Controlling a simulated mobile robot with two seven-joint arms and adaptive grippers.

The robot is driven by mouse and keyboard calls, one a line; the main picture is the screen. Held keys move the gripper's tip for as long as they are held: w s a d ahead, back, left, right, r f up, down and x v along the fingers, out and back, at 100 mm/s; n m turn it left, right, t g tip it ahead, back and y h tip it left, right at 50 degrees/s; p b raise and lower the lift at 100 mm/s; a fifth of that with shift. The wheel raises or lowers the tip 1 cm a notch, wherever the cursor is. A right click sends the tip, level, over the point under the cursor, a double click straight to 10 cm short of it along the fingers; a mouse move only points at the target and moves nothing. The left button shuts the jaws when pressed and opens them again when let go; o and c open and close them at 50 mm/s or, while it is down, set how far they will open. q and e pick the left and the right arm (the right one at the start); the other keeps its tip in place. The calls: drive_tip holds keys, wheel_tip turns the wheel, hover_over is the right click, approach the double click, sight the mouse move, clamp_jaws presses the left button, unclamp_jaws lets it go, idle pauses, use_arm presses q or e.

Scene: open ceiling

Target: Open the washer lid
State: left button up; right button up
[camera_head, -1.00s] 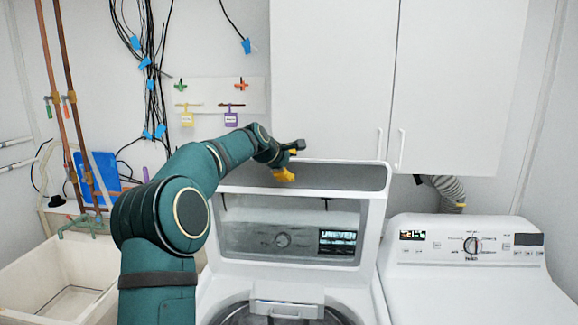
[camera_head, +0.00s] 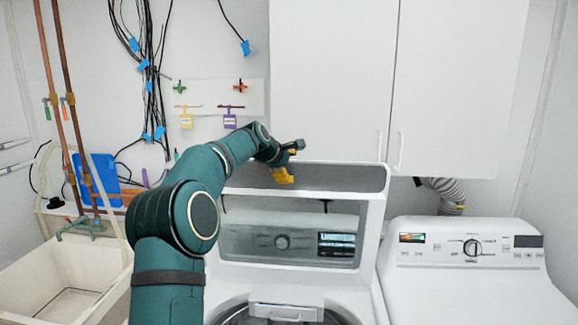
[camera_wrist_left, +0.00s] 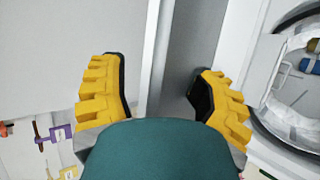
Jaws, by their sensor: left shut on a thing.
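The washer (camera_head: 215,300) stands in the middle of the head view. Its white-framed lid (camera_head: 375,215), with a window, is raised steeply above the tub opening, with its grey upper panel facing me. My left gripper (camera_head: 290,161) is at the top edge of the lid, left of its middle. In the left wrist view, the yellow fingers of the left gripper (camera_wrist_left: 161,82) stand on either side of the lid's edge (camera_wrist_left: 157,55), shut on it. The tub opening (camera_wrist_left: 298,95) shows at the right there. My right gripper is in neither view.
A dryer (camera_head: 470,290) stands close on the right. White wall cabinets (camera_head: 330,80) hang above and behind the lid. A utility sink (camera_head: 60,275) is at the left, with copper pipes (camera_head: 60,110) behind it. Loose cables (camera_head: 150,80) hang on the wall.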

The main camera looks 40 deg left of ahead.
use_arm(q)
drive_tip(key=shift+s+a, duration=0.1)
drive_tip(key=shift+a, duration=0.2)
drive_tip(key=shift+s+r, duration=0.35)
drive_tip(key=shift+s, duration=0.05)
drive_tip(key=v, duration=1.1)
drive_tip(key=shift+d, duration=0.25)
drive_tip(key=shift+w, duration=0.1)
drive_tip(key=shift+f, duration=0.1)
